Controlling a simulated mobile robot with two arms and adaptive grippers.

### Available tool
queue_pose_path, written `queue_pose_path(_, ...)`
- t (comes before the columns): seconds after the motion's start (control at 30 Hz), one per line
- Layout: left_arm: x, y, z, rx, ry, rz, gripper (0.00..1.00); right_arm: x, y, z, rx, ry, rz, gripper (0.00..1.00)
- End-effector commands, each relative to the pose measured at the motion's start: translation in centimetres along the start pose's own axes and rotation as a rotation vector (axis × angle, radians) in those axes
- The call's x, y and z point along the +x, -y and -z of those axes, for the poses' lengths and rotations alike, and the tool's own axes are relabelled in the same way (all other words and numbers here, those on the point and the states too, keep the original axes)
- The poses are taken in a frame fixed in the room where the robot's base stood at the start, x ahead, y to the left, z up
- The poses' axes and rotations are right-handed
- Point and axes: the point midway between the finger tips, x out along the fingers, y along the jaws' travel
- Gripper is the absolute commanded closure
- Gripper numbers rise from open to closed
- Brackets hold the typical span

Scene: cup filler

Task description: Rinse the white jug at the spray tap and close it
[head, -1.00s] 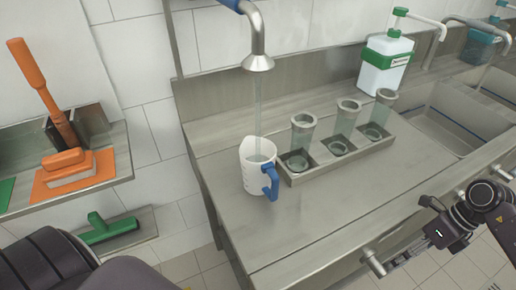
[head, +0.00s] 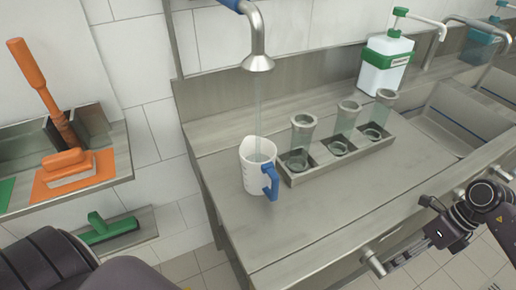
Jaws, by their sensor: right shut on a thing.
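The white jug (head: 252,178) with a blue handle (head: 270,181) stands upright on the steel counter, under the spray tap (head: 258,62). A thin stream of water (head: 258,108) runs from the tap into the jug's open top, and water shows inside. My right gripper (head: 392,262) is at the counter's front edge, low on the right, shut on the metal knob (head: 371,261) there. Its fingertips are small and hard to make out. My left gripper is not in view; only part of my left arm shows at the lower left.
A steel rack (head: 290,178) with several clear glass cylinders stands right of the jug. A white and green dispenser (head: 386,65) is behind it, and a sink (head: 455,115) lies to the right. Orange and green cleaning tools sit on shelves at left. The front counter is clear.

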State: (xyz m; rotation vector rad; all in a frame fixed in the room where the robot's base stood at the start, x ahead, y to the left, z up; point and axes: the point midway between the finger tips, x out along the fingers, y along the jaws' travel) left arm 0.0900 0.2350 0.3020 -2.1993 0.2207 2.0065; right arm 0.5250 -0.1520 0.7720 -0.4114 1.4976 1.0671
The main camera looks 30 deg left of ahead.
Motion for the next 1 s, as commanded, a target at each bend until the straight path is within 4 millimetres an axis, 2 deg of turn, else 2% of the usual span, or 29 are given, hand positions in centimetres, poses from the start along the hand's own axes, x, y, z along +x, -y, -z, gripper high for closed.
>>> queue_pose_path(0.17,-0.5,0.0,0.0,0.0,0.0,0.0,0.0,-0.3,-0.1,0.0,-0.003,-0.001,0.014,0.7)
queue_pose_path(0.5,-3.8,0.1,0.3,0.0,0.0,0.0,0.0,-2.0,-1.0,-0.1,-0.031,-0.002,0.221,0.7)
queue_pose_path(0.63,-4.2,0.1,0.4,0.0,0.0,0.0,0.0,-2.2,-1.1,-0.2,-0.037,-0.002,0.287,0.7)
queue_pose_path(1.0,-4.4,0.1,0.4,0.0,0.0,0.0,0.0,-2.4,-1.3,-0.3,-0.043,-0.002,0.325,0.7)
